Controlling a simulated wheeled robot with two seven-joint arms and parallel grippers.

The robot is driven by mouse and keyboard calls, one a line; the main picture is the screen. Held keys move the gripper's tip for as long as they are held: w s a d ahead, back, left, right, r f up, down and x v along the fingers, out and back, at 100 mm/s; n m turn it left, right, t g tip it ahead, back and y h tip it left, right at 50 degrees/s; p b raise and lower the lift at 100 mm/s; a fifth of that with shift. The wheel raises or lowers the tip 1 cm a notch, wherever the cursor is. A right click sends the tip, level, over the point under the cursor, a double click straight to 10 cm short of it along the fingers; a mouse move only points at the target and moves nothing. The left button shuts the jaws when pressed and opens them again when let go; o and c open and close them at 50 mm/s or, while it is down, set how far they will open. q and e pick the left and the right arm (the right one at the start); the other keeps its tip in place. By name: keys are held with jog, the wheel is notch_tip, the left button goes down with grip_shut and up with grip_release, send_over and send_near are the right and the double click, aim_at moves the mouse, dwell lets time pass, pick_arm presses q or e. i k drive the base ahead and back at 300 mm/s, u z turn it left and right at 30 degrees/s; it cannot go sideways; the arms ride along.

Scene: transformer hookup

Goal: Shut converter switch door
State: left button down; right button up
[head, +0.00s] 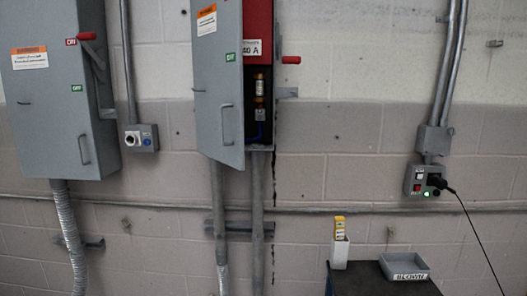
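The switch box with the open door hangs on the wall near the middle of the head view. Its grey door (217,90) is swung out to the left and carries an orange warning label and a handle. Inside the box (262,80) are a red panel marked "40 A", a fuse-like cylinder (260,86) and a blue wire. A red lever (290,60) sticks out at the box's right side. No label says which box is the converter switch. Neither of my grippers is in view.
A larger grey box (50,100), its door shut, hangs at the left. A control box (425,181) with a plugged-in black cable is at the right. A dark stand (380,284) below holds a "BLOWN" tray (405,266) and a white holder (340,252).

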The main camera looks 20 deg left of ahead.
aim_at(216, 25)
jog(key=z, duration=1.7)
jog(key=k, duration=0.6)
jog(key=u, duration=1.55)
jog(key=i, duration=0.5)
